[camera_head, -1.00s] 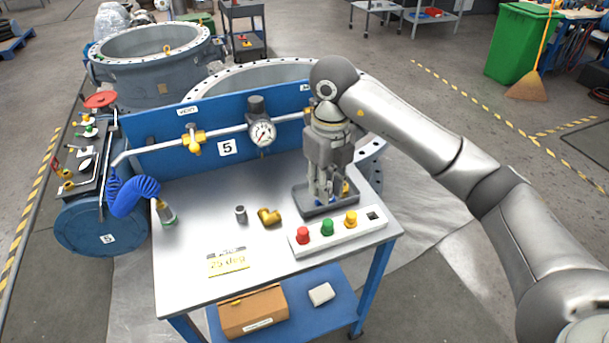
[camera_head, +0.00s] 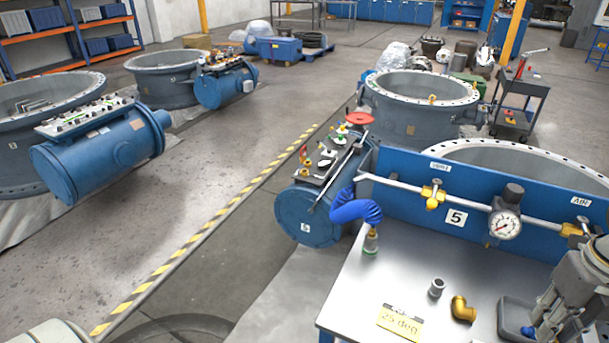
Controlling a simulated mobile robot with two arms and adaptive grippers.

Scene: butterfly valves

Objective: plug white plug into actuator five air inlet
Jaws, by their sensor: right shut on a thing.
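Actuator five is the blue cylinder (camera_head: 300,215) with a small white label on its round end, left of the bench. I cannot tell which fitting is the air inlet. My right gripper (camera_head: 543,322) is at the right edge, pointing down at the grey tray (camera_head: 512,318) on the bench. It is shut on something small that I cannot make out. I cannot pick out the white plug. My left gripper is out of view.
The metal bench (camera_head: 400,262) holds a grey fitting (camera_head: 436,288), a brass elbow (camera_head: 463,309) and a yellow tag (camera_head: 400,322). A pipe with a gauge (camera_head: 505,224) runs along the blue backboard. Floor left of actuator five is clear.

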